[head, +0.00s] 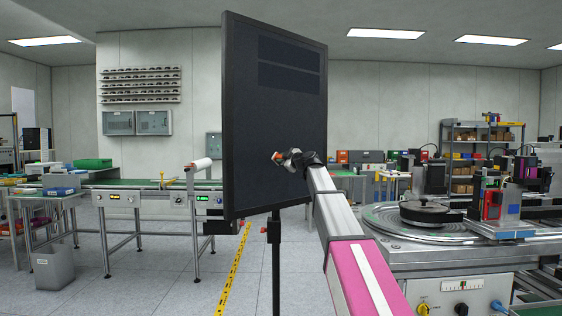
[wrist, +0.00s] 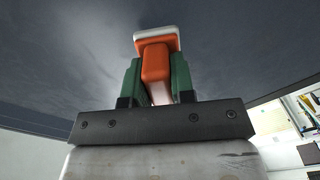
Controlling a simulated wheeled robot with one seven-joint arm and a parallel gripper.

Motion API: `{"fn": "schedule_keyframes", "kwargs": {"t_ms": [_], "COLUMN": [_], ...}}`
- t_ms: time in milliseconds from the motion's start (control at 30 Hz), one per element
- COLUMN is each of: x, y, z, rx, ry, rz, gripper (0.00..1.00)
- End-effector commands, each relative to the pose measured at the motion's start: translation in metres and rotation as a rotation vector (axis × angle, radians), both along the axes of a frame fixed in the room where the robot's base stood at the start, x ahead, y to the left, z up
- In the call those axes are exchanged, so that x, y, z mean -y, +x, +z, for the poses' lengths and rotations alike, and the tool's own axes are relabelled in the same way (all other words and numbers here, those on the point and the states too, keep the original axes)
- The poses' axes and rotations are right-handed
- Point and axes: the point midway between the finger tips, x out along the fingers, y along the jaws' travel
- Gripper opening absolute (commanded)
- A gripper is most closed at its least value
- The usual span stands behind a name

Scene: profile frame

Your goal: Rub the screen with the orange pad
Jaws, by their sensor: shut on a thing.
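The screen (head: 250,130) is a large dark upright panel on a thin black stand, in the middle of the head view. It also fills the background of the wrist view (wrist: 70,60). My gripper (head: 283,159) is in front of the screen's lower middle part. In the wrist view its green fingers (wrist: 157,80) are shut on the orange pad (wrist: 156,58), which has a white far edge turned towards the screen. The pad shows as a small orange spot in the head view (head: 277,156). I cannot tell whether the pad touches the screen.
A round turntable machine (head: 425,222) stands close at the right, beside my arm. A green conveyor table (head: 150,184) and a grey bin (head: 53,268) are at the left. The floor left of the stand is open, with a yellow tape line (head: 233,270).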

Motion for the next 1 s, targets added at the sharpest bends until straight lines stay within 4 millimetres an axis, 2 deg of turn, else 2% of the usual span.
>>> {"fn": "schedule_keyframes", "kwargs": {"t_ms": [500, 1000], "x": [0.028, 0.032], "y": [-0.037, -0.044], "z": [-0.001, -0.001], "rx": [0.0, 0.0], "ry": [0.0, 0.0], "rz": [0.0, 0.001], "gripper": [0.04, 0.04]}}
